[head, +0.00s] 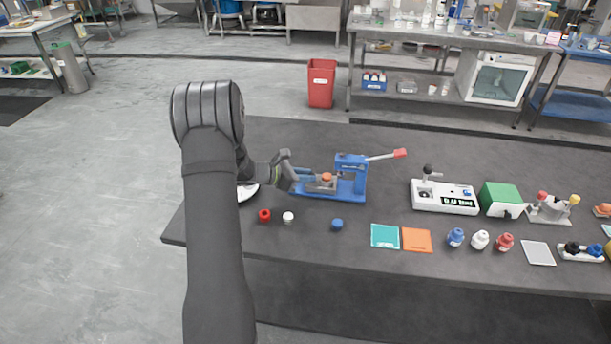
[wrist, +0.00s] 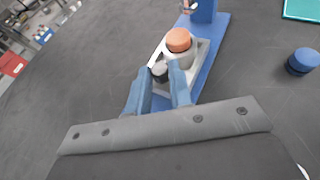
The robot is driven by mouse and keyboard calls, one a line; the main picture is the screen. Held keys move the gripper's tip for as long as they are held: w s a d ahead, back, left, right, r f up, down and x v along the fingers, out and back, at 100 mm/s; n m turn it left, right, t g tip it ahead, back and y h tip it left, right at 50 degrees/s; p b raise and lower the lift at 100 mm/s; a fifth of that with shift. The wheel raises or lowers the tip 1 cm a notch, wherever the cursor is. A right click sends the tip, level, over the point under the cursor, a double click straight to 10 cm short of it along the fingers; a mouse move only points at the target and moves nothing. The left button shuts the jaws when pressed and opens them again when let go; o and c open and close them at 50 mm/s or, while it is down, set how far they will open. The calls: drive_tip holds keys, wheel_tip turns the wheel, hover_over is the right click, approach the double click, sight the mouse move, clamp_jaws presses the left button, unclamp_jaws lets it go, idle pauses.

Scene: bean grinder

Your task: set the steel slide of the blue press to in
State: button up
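The blue press (head: 350,178) stands on the dark table, its lever with a red grip raised to the right. Its steel slide (head: 318,186) sits on the blue base, left of the upright and clear of it. The slide also shows in the wrist view (wrist: 199,56), carrying a pale cup with an orange top (wrist: 178,42). A dark round knob (wrist: 160,72) is at the slide's near end. My gripper (wrist: 160,80) is at this end, its blue fingers apart on either side of the knob. I cannot tell whether they touch it.
A red piece (head: 265,215), a white piece (head: 288,217) and a blue piece (head: 337,224) lie in front of the press. A white scale (head: 444,197) and a green box (head: 500,200) stand to the right. The table between press and scale is clear.

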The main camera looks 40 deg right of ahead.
sight(323, 177)
clamp_jaws()
drive_tip(key=shift+s+d, duration=1.65)
drive_tip(key=shift+d, duration=0.05)
drive_tip(key=o, duration=0.7)
unclamp_jaws()
drive_tip(key=shift+s, duration=0.1)
drive_tip(key=shift+o, duration=0.6)
drive_tip(key=shift+a+r, duration=0.15)
drive_tip(key=shift+a, duration=0.15)
drive_tip(key=v, duration=1.6)
drive_tip(key=shift+w+a, duration=0.2)
drive_tip(key=shift+a, duration=0.15)
